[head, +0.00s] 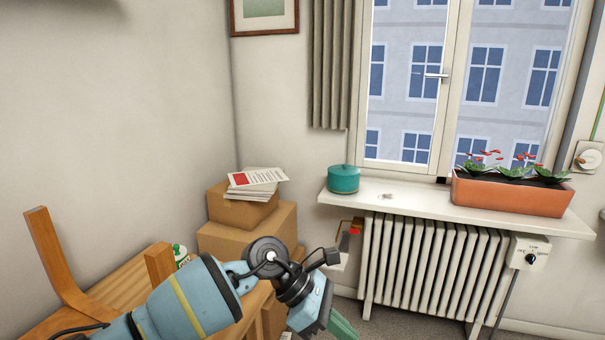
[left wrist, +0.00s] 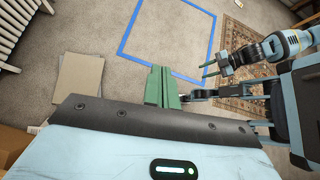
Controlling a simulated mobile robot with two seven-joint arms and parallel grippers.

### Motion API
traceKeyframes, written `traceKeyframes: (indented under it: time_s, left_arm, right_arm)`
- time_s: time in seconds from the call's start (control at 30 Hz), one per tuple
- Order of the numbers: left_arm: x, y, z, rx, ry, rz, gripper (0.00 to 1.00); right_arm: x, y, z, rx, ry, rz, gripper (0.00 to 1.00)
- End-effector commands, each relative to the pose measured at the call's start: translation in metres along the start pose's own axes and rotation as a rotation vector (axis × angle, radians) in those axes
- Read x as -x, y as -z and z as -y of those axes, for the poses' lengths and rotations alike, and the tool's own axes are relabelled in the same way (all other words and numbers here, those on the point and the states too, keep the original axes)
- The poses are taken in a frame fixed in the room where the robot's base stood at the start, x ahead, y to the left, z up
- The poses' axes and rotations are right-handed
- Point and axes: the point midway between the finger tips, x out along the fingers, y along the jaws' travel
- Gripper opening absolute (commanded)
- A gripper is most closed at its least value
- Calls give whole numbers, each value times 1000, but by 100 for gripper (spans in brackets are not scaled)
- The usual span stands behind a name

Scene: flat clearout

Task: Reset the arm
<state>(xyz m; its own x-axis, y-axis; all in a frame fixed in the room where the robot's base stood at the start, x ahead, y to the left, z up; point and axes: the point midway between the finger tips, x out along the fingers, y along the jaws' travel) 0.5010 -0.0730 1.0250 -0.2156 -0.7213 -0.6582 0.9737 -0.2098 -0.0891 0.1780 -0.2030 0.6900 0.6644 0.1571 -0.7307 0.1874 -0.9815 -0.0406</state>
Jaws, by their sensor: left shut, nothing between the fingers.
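My left arm comes in from the lower left in the head view, bent over the wooden furniture. Its gripper (head: 343,328) points down at the bottom edge, partly cut off. In the left wrist view the green fingers of the left gripper (left wrist: 161,86) are together, with nothing between them, above the grey carpet. My right gripper (left wrist: 207,68) shows at the right of the left wrist view. Its two green fingers stand apart and look empty. It is not in the head view.
Cardboard boxes (head: 233,241) with papers (head: 255,180) stand behind my left arm. A wooden chair (head: 50,258) is at left. The radiator (head: 425,262) is below a sill with a teal pot (head: 343,179) and planter (head: 512,195). A blue floor outline (left wrist: 126,43) encloses clear carpet.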

Motion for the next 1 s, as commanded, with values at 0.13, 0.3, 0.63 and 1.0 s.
traceKeyframes:
  time_s: [0.13,0.3,0.63,1.0]
  left_arm:
    - [-34,-17,28,204,71,308,0]
    - [-46,-30,46,482,140,634,0]
    - [-32,4,52,1124,249,1200,0]
    - [-26,143,75,1934,313,1741,0]
  right_arm:
    - [1,2,0,0,-1,-3,36]
    - [1,3,0,1,-1,-6,36]
    - [1,7,1,-7,-3,-13,36]
    - [2,12,1,-8,-4,-21,36]
